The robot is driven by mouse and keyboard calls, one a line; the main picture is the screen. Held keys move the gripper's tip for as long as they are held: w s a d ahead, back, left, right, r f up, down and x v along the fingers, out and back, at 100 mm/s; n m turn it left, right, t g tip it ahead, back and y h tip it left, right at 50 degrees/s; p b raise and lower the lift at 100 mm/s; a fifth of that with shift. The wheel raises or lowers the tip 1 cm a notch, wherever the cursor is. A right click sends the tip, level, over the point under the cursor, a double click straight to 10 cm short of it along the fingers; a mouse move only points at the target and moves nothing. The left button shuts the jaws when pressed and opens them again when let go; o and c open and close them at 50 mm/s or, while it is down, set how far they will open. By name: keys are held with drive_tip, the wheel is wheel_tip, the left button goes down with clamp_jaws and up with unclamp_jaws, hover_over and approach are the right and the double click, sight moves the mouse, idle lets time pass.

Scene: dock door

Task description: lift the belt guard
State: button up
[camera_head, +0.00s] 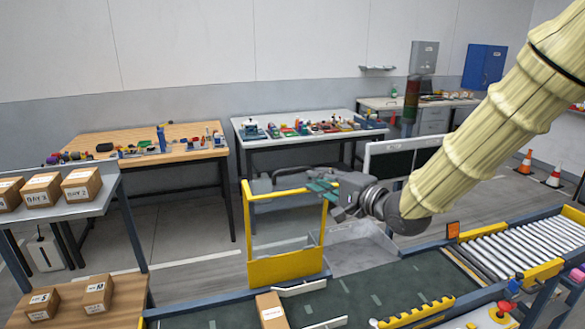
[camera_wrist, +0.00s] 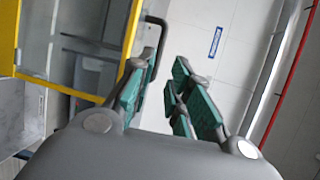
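The belt guard (camera_head: 284,270) is a yellow frame with a clear panel, standing upright beside the dark conveyor belt. Its yellow side and clear panel fill the left of the wrist view (camera_wrist: 130,42). A dark bar handle (camera_wrist: 164,24) sticks out from the frame's edge there. My gripper (camera_head: 322,190) is at the guard's upper right corner in the head view. In the wrist view its green-padded fingers (camera_wrist: 172,88) are spread, with a gap between them. The left finger is close to the handle and overlaps its near end; I cannot tell whether they touch.
The conveyor (camera_head: 370,290) runs along the front, with rollers (camera_head: 530,252) at right and a carton (camera_head: 271,311) on it. A shelf with several boxes (camera_head: 82,185) stands at left. A wooden bench (camera_head: 150,146) and a white bench (camera_head: 310,136) hold small items behind.

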sight(293, 171)
drive_tip(key=shift+p+x, duration=1.8)
drive_tip(key=shift+x, duration=3.5)
drive_tip(key=shift+d+f, duration=0.1)
drive_tip(key=shift+f, duration=0.05)
clamp_jaws()
